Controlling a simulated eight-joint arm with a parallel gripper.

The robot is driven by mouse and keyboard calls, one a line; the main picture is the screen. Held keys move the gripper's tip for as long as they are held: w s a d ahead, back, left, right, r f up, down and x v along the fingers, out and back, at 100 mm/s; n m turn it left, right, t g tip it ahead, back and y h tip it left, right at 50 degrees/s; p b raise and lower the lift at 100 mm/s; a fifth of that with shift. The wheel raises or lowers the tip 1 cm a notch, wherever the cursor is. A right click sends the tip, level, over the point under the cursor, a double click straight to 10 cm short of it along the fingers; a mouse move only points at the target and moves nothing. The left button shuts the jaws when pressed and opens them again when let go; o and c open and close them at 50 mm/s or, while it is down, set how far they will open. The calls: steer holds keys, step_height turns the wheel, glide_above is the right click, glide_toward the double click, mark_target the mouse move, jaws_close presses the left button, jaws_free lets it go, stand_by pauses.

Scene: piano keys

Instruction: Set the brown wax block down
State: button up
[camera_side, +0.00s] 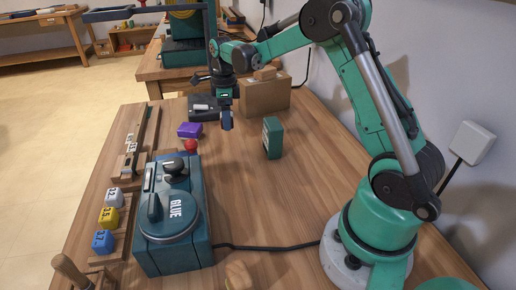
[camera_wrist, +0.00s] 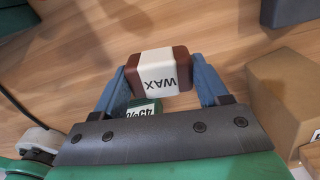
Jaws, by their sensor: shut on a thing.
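The brown wax block (camera_wrist: 181,70) has a white label band reading WAX. In the wrist view it sits between the two blue fingertips of my gripper (camera_wrist: 160,82), which is shut on it from both sides. In the side view my gripper (camera_side: 227,122) hangs above the wooden table, beyond the green box. The block cannot be made out there, and the fingers seem to hide it. The gap between the block and the table cannot be judged exactly.
A green box (camera_side: 272,138) stands upright nearby. A cardboard box (camera_side: 265,96) and a dark device (camera_side: 203,108) stand behind. The table's middle is clear.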

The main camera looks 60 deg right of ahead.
step_height(320, 180, up, 13)
steer(key=m, duration=0.8)
glide_above(324, 139)
step_height(324, 139, down, 15)
steer(key=shift+d+r, duration=0.1)
steer(key=shift+f, duration=2.05)
steer(key=shift+f, duration=0.15)
steer(key=o, duration=1.4)
